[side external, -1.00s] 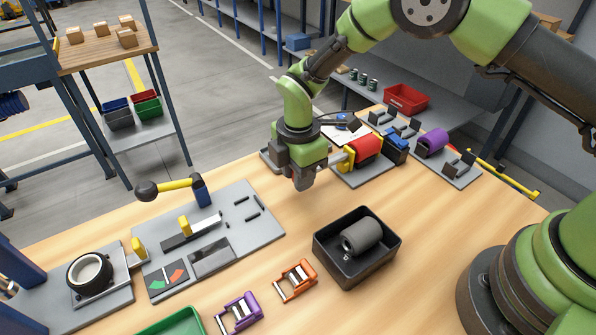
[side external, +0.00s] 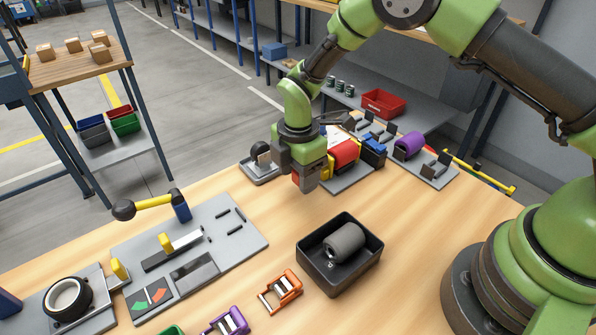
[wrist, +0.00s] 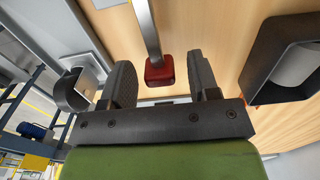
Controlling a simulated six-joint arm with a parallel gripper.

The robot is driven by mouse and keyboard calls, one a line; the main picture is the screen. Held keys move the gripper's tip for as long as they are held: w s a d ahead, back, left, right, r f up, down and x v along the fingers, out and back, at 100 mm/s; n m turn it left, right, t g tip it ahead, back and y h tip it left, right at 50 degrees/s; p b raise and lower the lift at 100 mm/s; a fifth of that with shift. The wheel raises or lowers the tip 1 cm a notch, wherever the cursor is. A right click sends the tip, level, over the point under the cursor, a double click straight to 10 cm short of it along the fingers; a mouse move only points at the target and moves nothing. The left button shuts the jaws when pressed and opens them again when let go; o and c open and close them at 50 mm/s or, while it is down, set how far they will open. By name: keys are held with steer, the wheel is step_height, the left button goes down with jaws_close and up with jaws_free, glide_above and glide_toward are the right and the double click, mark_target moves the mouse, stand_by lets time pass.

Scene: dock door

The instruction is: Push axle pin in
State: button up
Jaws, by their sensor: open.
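In the wrist view a metal rod with a red block-shaped head (wrist: 160,70), which looks like the axle pin, comes in from the top. Its head lies between the open fingers of my gripper (wrist: 162,85), with space on both sides. In the side view my gripper (side external: 306,183) is low over the table, just left of a red roller (side external: 345,152) with a yellow part (side external: 328,167) at its near end. A bit of red (side external: 295,178) shows at the left of the fingers. The rod is hidden there, and how deep the pin sits cannot be told.
A black bin (side external: 312,272) holding a dark grey roller (side external: 344,242) stands in front. A grey fixture board (side external: 240,237) with a yellow-handled lever lies left. A purple roller fixture (side external: 409,145) stands beyond.

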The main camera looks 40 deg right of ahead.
step_height(320, 180, up, 10)
stand_by(0.5)
steer(key=d+y, duration=0.2)
steer(key=shift+s+f+y, duration=0.2)
steer(key=shift+f+y, duration=0.1)
steer(key=shift+f, duration=0.1)
steer(key=shift+w+d+y, duration=0.15)
steer(key=shift+d+y, duration=0.35)
steer(key=shift+y, duration=0.3)
steer(key=shift+f, duration=0.2)
steer(key=x, duration=0.9)
steer(key=shift+a+f, duration=0.2)
